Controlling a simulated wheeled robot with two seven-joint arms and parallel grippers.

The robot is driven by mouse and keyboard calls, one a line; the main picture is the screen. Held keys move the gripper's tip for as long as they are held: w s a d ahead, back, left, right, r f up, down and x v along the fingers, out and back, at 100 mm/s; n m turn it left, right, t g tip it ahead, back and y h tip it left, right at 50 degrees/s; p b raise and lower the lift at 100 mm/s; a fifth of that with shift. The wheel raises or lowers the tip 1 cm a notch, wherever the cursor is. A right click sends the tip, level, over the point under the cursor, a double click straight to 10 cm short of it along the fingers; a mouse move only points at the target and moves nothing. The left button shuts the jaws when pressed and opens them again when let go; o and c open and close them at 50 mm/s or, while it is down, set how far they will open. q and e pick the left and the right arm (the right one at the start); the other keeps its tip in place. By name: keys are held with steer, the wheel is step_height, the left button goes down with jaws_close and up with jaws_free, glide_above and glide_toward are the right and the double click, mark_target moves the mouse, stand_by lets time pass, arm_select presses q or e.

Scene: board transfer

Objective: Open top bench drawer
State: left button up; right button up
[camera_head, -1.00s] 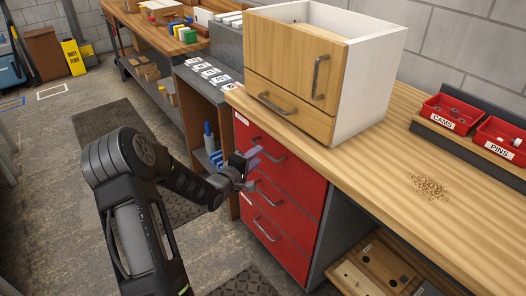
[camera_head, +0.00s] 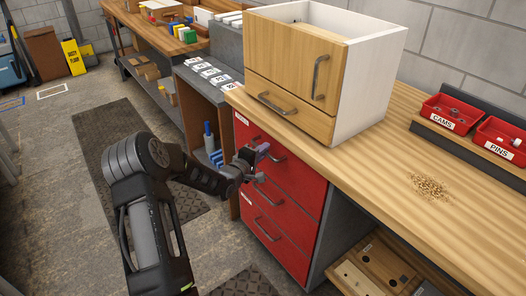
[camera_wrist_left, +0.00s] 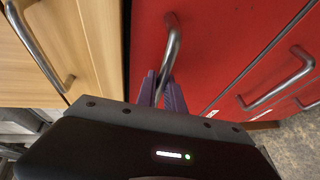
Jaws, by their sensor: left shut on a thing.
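The red top bench drawer (camera_head: 302,178) sits under the wooden benchtop, its front about flush with the drawers below. Its grey bar handle (camera_head: 277,158) also shows in the left wrist view (camera_wrist_left: 173,42). My left gripper (camera_head: 262,150) is at this handle. In the left wrist view its purple fingers (camera_wrist_left: 161,88) are shut on the handle bar, one on each side. The fingers hide part of the handle. My right gripper is in neither view.
A wooden cabinet (camera_head: 290,62) with its own handles stands on the benchtop (camera_head: 420,220) above the drawer. Lower red drawers (camera_head: 285,238) have similar handles. Red bins (camera_head: 450,112) stand at the right. The floor (camera_head: 60,190) before the drawers is largely clear.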

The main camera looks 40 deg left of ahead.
arm_select(q)
jaws_close()
steer(key=shift+s, duration=0.1)
stand_by(0.9)
